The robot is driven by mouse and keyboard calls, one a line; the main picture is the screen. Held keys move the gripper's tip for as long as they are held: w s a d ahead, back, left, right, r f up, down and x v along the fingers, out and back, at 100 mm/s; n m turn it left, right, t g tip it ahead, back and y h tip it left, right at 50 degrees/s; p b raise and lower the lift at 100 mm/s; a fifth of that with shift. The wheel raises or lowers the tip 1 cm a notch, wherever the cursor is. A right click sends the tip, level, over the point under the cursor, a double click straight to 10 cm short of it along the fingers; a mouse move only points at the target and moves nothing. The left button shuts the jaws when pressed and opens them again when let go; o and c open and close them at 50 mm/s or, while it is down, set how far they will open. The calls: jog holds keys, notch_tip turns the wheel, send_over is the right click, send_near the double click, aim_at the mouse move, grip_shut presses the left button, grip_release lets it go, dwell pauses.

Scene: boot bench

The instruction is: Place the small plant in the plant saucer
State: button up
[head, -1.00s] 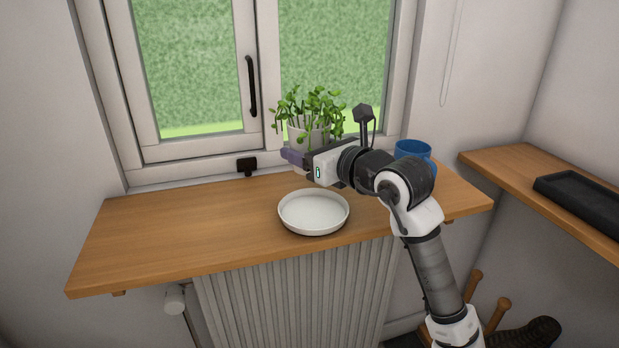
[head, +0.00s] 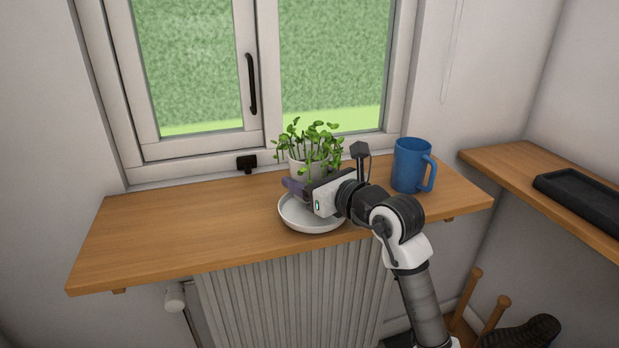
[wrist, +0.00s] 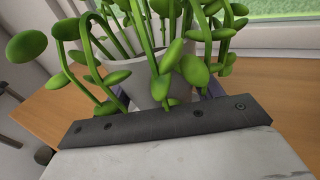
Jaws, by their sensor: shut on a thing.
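The small plant (head: 308,168) is a white pot with leafy green stems. It is upright over the white plant saucer (head: 297,222), whose front and left rim show. My gripper (head: 297,188) is shut on the pot, coming in from the right. The wrist view shows the pot (wrist: 148,84) close up between the fingers, with stems and leaves hanging over the gripper. My gripper hides the pot's base, so I cannot tell whether it touches the saucer.
A blue mug (head: 408,166) stands on the wooden sill (head: 180,230) to the right of my gripper. The sill's left side is clear. The window (head: 200,80) with its black handle is behind. A side shelf (head: 540,190) holds a black tray (head: 585,200).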

jog(key=shift+f+b, duration=0.45)
jog(key=o, duration=1.4)
jog(key=shift+o, duration=0.2)
jog(key=shift+r+p, duration=0.65)
jog(key=shift+p, duration=0.2)
jog(key=b+v, duration=0.3)
jog(key=v, duration=0.9)
